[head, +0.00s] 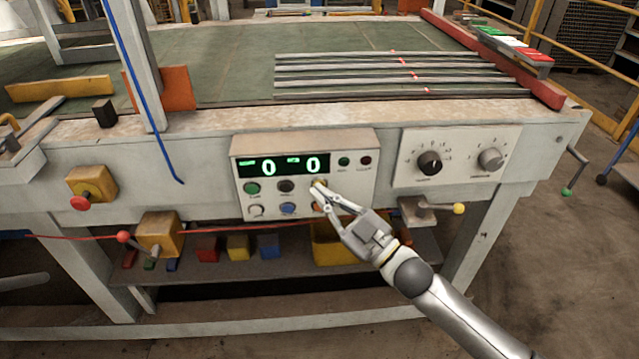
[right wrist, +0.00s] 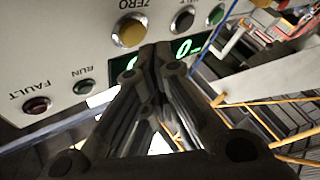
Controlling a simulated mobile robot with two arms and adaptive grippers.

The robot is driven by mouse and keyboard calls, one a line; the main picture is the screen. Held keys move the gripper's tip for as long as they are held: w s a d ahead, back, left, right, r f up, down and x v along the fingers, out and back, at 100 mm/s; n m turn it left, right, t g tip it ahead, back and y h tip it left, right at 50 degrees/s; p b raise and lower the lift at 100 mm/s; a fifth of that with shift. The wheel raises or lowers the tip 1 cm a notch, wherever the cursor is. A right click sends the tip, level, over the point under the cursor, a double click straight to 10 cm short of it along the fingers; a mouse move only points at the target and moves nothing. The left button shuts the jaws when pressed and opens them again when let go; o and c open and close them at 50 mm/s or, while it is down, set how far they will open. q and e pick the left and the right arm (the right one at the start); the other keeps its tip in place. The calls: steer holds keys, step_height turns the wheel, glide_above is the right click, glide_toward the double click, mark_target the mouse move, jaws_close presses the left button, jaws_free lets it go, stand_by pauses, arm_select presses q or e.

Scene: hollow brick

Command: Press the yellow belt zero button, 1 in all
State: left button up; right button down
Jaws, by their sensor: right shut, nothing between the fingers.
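The yellow zero button (right wrist: 129,32) is on the control box, under the label ZERO in the right wrist view. In the head view, the yellow button (head: 319,183) shows partly behind my fingertips. My right gripper (head: 319,195) is shut and empty, its tips at the face of the box beside the button. In the right wrist view the closed fingertips (right wrist: 155,50) lie just below and right of the button; I cannot tell whether they touch it. The box's display (head: 268,166) reads green 0 and 0. My left gripper is not in view.
Other buttons surround it: a green one (head: 251,188), a blue one (head: 288,208) and a dark one (head: 286,186). A dial panel (head: 455,155) is to the right. A lever with a yellow knob (head: 458,208) juts out beside my right forearm.

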steer(key=s+p, duration=0.2)
steer(key=s, duration=0.3)
steer(key=shift+d, duration=0.15)
stand_by(0.3)
stand_by(0.5)
